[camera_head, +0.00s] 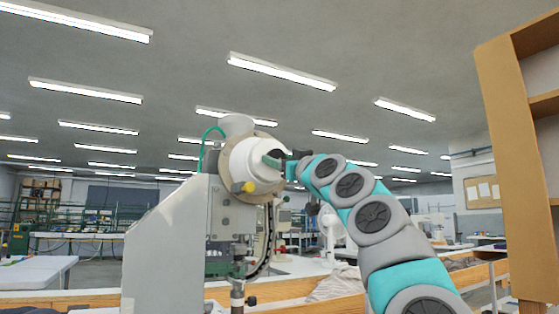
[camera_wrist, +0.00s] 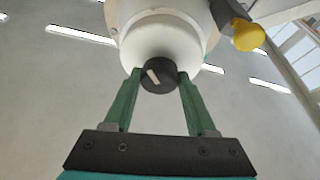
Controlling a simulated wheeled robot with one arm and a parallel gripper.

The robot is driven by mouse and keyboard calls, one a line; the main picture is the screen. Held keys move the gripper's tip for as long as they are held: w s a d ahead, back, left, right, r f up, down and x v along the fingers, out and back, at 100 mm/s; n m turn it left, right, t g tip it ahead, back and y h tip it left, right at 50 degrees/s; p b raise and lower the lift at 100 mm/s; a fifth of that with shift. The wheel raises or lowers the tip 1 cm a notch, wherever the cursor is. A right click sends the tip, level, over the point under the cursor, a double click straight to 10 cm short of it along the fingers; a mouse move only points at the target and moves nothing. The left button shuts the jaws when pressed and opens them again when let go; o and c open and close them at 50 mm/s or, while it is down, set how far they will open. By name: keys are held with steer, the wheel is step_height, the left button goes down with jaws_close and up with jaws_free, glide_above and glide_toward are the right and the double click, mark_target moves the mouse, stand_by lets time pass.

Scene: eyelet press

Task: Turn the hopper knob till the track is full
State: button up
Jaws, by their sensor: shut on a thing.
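The hopper (camera_head: 243,165) is a white rounded drum high on the grey press (camera_head: 232,205) in the head view. Its white body also fills the top middle of the wrist view (camera_wrist: 158,42). The hopper knob (camera_wrist: 158,79) is small, dark and round with a pale pointer line, tilted in the picture. My gripper (camera_wrist: 160,75) is shut on the knob, one green finger on each side. In the head view, my gripper (camera_head: 276,160) hides the knob at the hopper's front. A dark curved strip (camera_head: 264,255), perhaps the track, runs down below the hopper; its filling cannot be made out.
A yellow knob (camera_wrist: 248,35) sticks out beside the hopper, right of my fingers in the wrist view. A green tube (camera_head: 204,142) loops at the hopper's left. A wooden shelf (camera_head: 510,150) stands at the far right. Benches lie behind.

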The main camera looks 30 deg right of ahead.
steer(key=c, duration=0.6)
steer(key=shift+f+m+b, duration=0.1)
steer(key=shift+m+b, duration=0.2)
steer(key=shift+m, duration=0.1)
steer(key=m+h+b, duration=0.1)
steer(key=m+h, duration=0.1)
steer(key=m, duration=0.1)
steer(key=shift+m+b, duration=0.35)
steer(key=shift+m, duration=0.05)
steer(key=shift+a+m+h, duration=0.15)
steer(key=shift+m+h, duration=0.45)
steer(key=shift+m, duration=0.2)
steer(key=shift+m, duration=0.4)
steer(key=shift+h+b, duration=0.3)
steer(key=shift+h, duration=0.1)
